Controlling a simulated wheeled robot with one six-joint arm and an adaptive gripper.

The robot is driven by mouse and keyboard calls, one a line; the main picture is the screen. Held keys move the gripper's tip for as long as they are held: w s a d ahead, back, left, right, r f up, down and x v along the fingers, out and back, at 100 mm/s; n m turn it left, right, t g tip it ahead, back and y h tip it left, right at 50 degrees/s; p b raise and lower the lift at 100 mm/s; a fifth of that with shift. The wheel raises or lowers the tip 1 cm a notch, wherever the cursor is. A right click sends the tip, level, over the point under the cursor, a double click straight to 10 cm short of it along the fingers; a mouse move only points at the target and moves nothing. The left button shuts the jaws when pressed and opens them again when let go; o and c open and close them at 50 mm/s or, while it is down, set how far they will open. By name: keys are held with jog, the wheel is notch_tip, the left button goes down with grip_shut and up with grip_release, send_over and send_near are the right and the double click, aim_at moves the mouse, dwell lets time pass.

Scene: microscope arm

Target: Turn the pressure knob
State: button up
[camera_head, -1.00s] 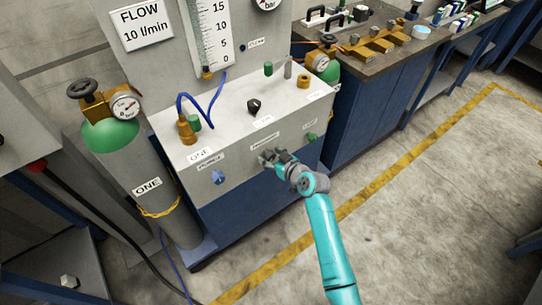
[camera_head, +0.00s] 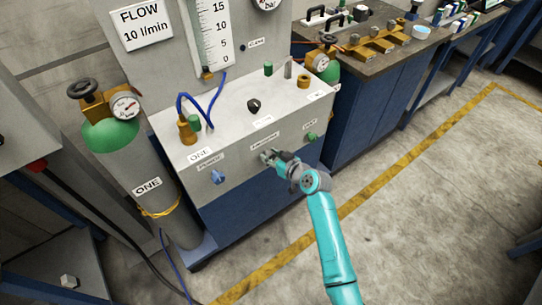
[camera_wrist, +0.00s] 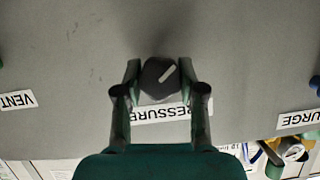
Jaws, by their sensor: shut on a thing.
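The pressure knob (camera_wrist: 159,78) is dark, with a pale pointer line, and sits on the grey front panel (camera_head: 240,172) above a label reading PRESSURE (camera_wrist: 172,114) in the wrist view, where the text is upside down. My gripper (camera_wrist: 160,76) has one finger on each side of the knob and is shut on it. The pointer line slants toward the upper right in the wrist view.
A blue purge knob (camera_head: 218,177) is left of my gripper and a green vent knob (camera_head: 311,137) is right of it. A black knob (camera_head: 254,105) and brass fittings stand on the white top. The floor in front (camera_head: 420,190) is clear.

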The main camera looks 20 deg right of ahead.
jog(key=m+y, duration=0.3)
jog(key=m, duration=0.1)
jog(key=shift+d+f+m, duration=0.1)
jog(key=shift+d+m, duration=0.05)
jog(key=shift+m, duration=0.25)
jog(key=m+y, duration=0.2)
jog(key=shift+m, duration=0.4)
jog(key=shift+f+m+t+y, duration=0.1)
jog(key=shift+m+t+y, duration=0.35)
jog(key=shift+m, duration=1.05)
jog(key=o, duration=1.1)
jog(key=shift+o, duration=0.2)
jog(key=v, duration=1.2)
jog(key=shift+w+d, duration=0.2)
